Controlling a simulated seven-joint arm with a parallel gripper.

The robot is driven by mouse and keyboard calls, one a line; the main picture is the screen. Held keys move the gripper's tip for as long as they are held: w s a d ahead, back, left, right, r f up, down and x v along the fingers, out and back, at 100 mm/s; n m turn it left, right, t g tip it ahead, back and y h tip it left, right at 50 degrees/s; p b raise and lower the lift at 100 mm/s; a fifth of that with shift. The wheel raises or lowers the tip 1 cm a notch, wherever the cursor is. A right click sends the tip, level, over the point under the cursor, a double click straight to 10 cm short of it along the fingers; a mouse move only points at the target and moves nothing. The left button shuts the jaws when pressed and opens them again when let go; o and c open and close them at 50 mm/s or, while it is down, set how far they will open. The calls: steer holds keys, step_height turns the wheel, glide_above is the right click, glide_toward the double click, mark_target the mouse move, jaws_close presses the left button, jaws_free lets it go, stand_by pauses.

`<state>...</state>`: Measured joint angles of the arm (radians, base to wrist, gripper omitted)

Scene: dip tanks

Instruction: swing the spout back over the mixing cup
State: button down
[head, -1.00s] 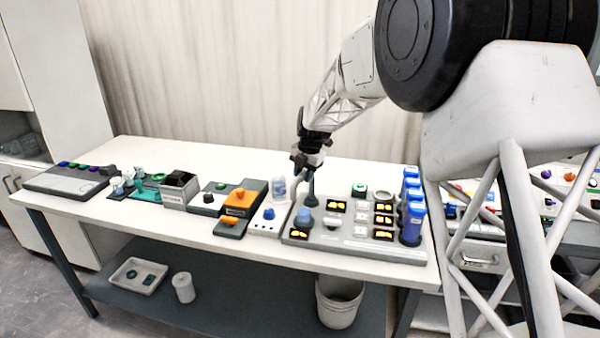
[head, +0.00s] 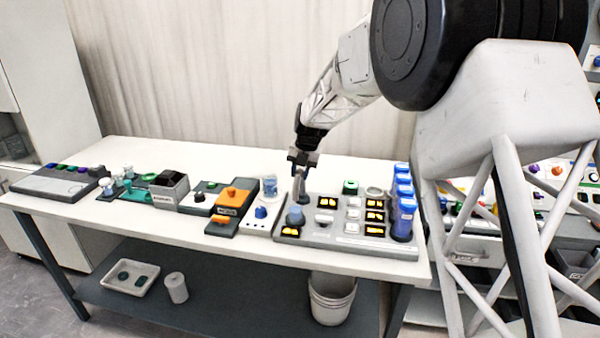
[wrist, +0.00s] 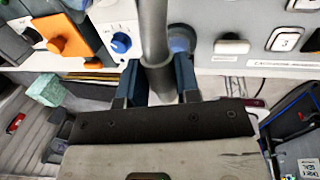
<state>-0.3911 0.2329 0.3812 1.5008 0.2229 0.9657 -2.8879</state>
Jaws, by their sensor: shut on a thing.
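My gripper (head: 302,164) is above the grey control panel (head: 345,240), pointing down. In the wrist view its two blue-grey fingers (wrist: 158,82) are shut on a grey tube, the spout (wrist: 153,30). In the head view the spout (head: 299,184) stands near the panel's back left, below my gripper, with a dark round base (head: 304,198). A blue, rounded, cup-like thing (head: 296,216) sits on the panel in front of the spout. It shows just right of the spout in the wrist view (wrist: 181,38). Whether it is the mixing cup, and whether the spout's end is over it, I cannot tell.
A clear jar (head: 269,186), a white box with a blue knob (head: 260,212) and an orange device (head: 232,200) stand to the left. The table behind the panel is clear.

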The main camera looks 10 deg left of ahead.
steer(key=c, duration=0.8)
jaws_free()
steer(key=shift+r, duration=0.15)
steer(key=shift+d+r, duration=0.25)
steer(key=shift+r, duration=1)
steer(key=shift+d+r, duration=0.3)
steer(key=shift+r, duration=0.9)
steer(key=shift+d+r, duration=0.25)
steer(key=shift+r, duration=1)
